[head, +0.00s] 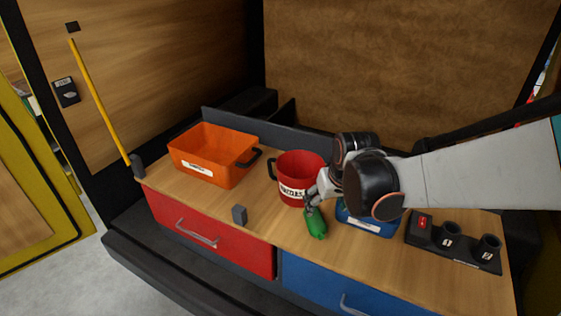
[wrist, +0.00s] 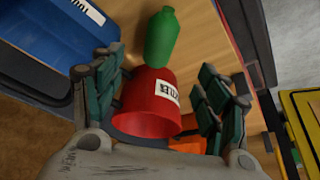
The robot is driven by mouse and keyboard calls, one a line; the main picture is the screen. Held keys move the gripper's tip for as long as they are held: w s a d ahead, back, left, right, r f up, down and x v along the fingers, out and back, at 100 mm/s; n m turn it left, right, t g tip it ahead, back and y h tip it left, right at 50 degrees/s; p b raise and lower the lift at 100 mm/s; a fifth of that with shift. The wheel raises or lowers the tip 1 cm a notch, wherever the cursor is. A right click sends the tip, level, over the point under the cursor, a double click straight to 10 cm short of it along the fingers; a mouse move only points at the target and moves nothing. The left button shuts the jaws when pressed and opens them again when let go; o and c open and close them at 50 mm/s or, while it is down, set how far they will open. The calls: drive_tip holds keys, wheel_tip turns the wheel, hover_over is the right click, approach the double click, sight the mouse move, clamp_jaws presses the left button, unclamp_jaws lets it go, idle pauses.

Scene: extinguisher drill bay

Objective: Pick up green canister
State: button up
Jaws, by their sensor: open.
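The green canister (head: 316,223) is on the wooden worktop in front of the red bucket, near the front edge. In the wrist view the green canister (wrist: 160,38) shows at the top centre, beyond the fingertips.
The red bucket (head: 290,170) stands close behind the canister and fills the middle of the wrist view. A blue bin (head: 366,221) is to the right, partly hidden by my arm. An orange bin (head: 205,150), a small grey block (head: 239,214) and a black holder (head: 453,245) are also on the worktop.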

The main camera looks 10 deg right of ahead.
sight(317, 218)
drive_tip(key=b+x, duration=0.4)
drive_tip(key=x, duration=0.9)
drive_tip(key=shift+w+a+f, duration=0.1)
drive_tip(key=shift+w+f, duration=0.05)
drive_tip(key=shift+f, duration=0.1)
drive_tip(key=c, duration=1.5)
drive_tip(key=shift+r, duration=0.1)
